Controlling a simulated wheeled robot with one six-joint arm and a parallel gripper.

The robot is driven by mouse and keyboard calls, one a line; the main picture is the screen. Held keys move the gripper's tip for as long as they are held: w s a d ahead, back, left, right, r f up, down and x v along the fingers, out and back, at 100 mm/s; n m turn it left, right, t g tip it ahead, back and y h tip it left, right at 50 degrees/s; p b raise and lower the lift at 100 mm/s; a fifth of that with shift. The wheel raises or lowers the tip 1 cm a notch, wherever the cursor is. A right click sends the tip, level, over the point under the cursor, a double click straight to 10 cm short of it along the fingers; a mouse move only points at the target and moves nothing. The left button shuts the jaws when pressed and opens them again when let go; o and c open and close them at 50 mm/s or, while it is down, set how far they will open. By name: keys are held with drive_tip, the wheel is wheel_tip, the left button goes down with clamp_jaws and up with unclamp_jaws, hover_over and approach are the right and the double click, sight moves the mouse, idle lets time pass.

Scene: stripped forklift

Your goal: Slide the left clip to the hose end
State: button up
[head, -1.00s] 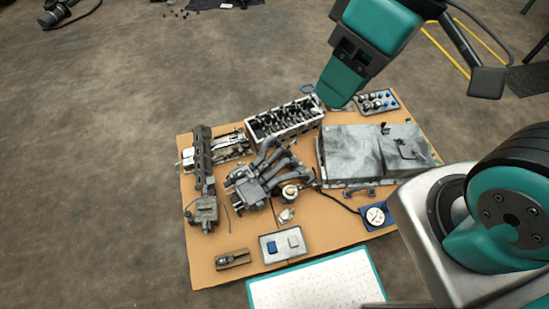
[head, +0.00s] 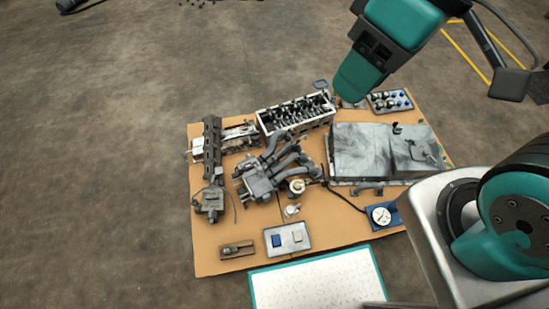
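I cannot make out the left clip or the hose end at this distance. The likely area is the board (head: 215,262) on the floor, where a grey part with several curved pipes (head: 280,165) lies near the middle. A round pale-topped part (head: 297,186) sits at its right, with a small pale piece (head: 292,210) below. A thin dark hose or cable (head: 345,200) runs from there towards a round gauge (head: 381,215). My teal and black arm part hangs over the board's far side. No gripper fingertips can be made out.
A long open metal block (head: 296,115) and a large grey box (head: 375,150) lie on the board. A small tray (head: 287,240) and a tray of small parts (head: 389,101) lie near its edges. A white teal-edged panel (head: 315,282) is in front.

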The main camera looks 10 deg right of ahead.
drive_tip(key=w+a+f+h+b, duration=0.1)
drive_tip(key=w+f+b, duration=0.9)
drive_tip(key=f+b, duration=0.4)
drive_tip(key=w+f+h+b, duration=0.1)
drive_tip(key=w+f+b, duration=1.05)
drive_tip(key=f, duration=0.35)
drive_tip(key=h+b, duration=0.2)
drive_tip(key=b, duration=1.9)
hover_over(274, 159)
wheel_tip(274, 159, down, 33)
drive_tip(key=shift+m, duration=0.4)
drive_tip(key=f+b, duration=0.3)
drive_tip(key=f, duration=0.2)
drive_tip(key=f+b, duration=0.3)
drive_tip(key=f, duration=0.3)
drive_tip(key=f+b, duration=0.3)
drive_tip(key=f, duration=0.2)
drive_tip(key=shift+d+f, duration=0.35)
drive_tip(key=shift+f, duration=0.05)
clamp_jaws()
